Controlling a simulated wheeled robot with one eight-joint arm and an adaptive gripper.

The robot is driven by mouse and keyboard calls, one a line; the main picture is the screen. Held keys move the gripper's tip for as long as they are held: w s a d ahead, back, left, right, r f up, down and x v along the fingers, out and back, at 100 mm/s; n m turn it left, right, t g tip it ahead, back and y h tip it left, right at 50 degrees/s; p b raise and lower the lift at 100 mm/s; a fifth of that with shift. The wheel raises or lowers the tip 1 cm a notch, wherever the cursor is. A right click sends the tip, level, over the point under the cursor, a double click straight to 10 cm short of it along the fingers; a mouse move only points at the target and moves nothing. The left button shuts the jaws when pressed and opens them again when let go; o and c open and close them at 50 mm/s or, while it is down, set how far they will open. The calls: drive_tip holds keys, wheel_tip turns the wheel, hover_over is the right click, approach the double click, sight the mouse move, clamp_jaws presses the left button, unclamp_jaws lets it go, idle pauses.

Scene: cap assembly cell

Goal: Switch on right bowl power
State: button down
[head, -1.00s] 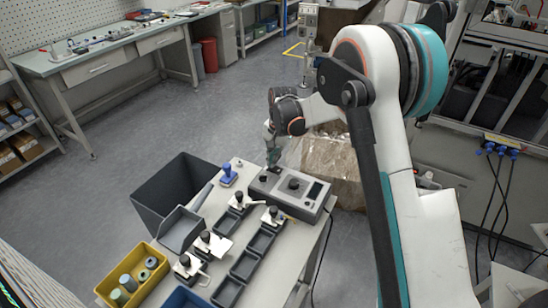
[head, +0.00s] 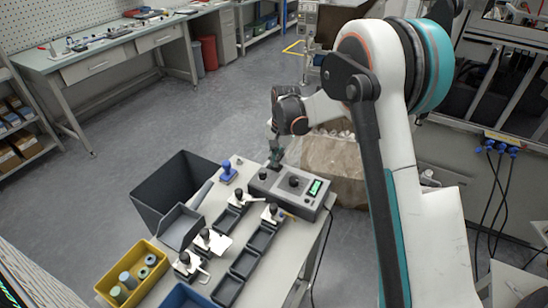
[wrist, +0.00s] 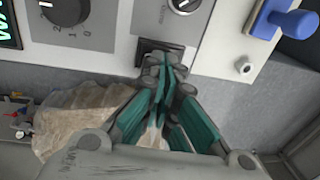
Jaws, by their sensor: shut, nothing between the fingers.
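A grey control box (head: 290,192) stands at the far end of the narrow table, with a black knob (head: 294,182) and a small display (head: 315,187) lit green. In the wrist view the knob (wrist: 68,8) and part of the lit display (wrist: 8,32) show at the upper left. A black rocker switch (wrist: 150,46) sits near the edge of the panel, partly hidden by my fingertips. My gripper (head: 275,167) is shut and empty, its tips at or just over the switch (wrist: 165,62). I cannot tell whether they touch it.
Black trays (head: 245,264), more clamps, a yellow bin (head: 152,286) and a dark open bin (head: 160,205) lie nearer. A cable (head: 322,250) hangs at the table's right side.

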sight(280, 166)
idle(0.3)
wheel_tip(280, 166, up, 12)
drive_tip(key=d, duration=0.1)
drive_tip(key=shift+s, duration=0.35)
drive_tip(key=s+d+r+n+t, duration=0.2)
drive_tip(key=s+d+r, duration=0.3)
drive_tip(key=s, duration=0.4)
drive_tip(key=s+d+r+n+t, duration=0.1)
drive_tip(key=s+d+r, duration=0.1)
drive_tip(key=s+r, duration=0.6)
drive_tip(key=s+d+f+n+t, duration=0.1)
drive_tip(key=s+d+f+n, duration=0.1)
drive_tip(key=s, duration=0.7)
drive_tip(key=s+d+f+n+t+h, duration=0.1)
drive_tip(key=s+d+f+t, duration=0.1)
drive_tip(key=s, duration=0.7)
drive_tip(key=shift+d+n, duration=0.4)
drive_tip(key=shift+d, duration=0.05)
